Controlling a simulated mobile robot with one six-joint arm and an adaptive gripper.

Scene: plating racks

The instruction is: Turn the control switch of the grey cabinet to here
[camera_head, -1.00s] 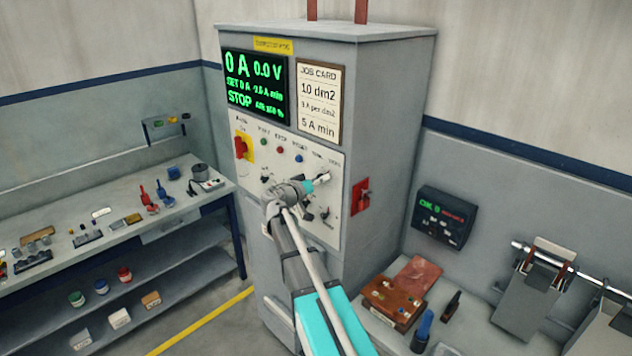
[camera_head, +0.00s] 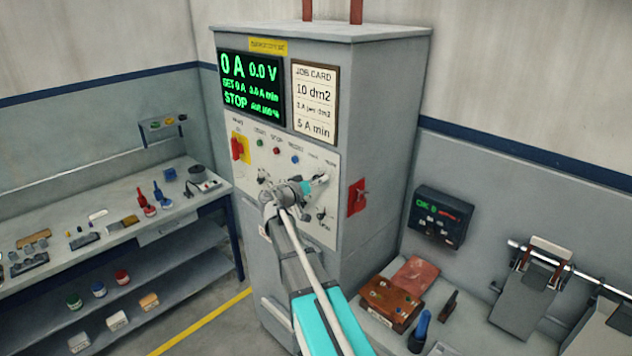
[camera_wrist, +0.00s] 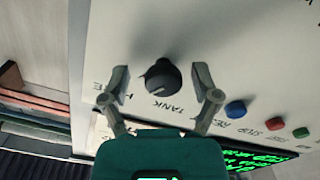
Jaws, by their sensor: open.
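The grey cabinet (camera_head: 385,110) stands in the middle of the head view, with a pale control panel (camera_head: 268,150) on its front. My gripper (camera_wrist: 162,84) is open in the wrist view, one finger on each side of a round black knob (camera_wrist: 163,76). The fingers look apart from the knob. A label reading TANK is beside it; I cannot read a control label here. In the head view my arm reaches the right half of the panel and hides part of it.
Blue (camera_wrist: 235,109), red (camera_wrist: 275,123) and green (camera_wrist: 301,132) buttons lie beside the right finger. A red-yellow main switch (camera_head: 238,148) is on the panel's left. A red side switch (camera_head: 357,197) is on the cabinet's right face. Benches stand on both sides.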

